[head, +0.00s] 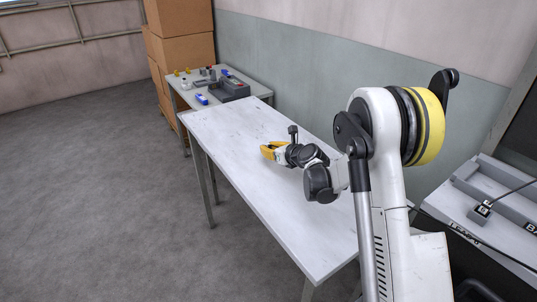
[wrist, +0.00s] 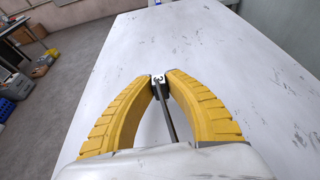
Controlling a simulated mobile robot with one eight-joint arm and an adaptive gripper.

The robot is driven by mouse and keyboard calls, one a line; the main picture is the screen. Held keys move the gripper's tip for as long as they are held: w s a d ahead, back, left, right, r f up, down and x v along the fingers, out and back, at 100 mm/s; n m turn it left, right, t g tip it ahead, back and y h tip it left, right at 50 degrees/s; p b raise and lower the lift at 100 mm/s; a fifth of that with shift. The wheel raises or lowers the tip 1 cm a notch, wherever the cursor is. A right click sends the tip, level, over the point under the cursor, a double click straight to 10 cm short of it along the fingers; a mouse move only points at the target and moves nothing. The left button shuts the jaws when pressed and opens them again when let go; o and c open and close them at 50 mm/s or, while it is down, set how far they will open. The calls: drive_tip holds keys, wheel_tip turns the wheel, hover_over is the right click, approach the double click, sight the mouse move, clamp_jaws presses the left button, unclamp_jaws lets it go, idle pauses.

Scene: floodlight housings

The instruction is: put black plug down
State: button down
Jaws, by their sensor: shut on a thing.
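My gripper (head: 267,152) has yellow fingers and is over the white table (head: 235,165) in the head view. In the wrist view my gripper (wrist: 160,84) is shut on the small black plug (wrist: 158,79), which has a pale marked face. A dark cable or rod (wrist: 167,118) runs from the plug back between the fingers. The plug is too small to make out in the head view. I cannot tell how far the plug is from the tabletop.
The white table is bare around my gripper. Beyond its far end a smaller table (head: 216,75) holds a dark grey case (head: 230,90) and blue and yellow items. Cardboard boxes (head: 182,45) stand behind. A grey tray (head: 480,205) with a cabled dark block is at right.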

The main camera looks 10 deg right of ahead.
drive_tip(key=shift+f, duration=0.4)
drive_tip(key=shift+f, duration=0.25)
drive_tip(key=c, duration=1.4)
unclamp_jaws()
drive_tip(key=shift+r, duration=0.1)
drive_tip(key=shift+r, duration=0.1)
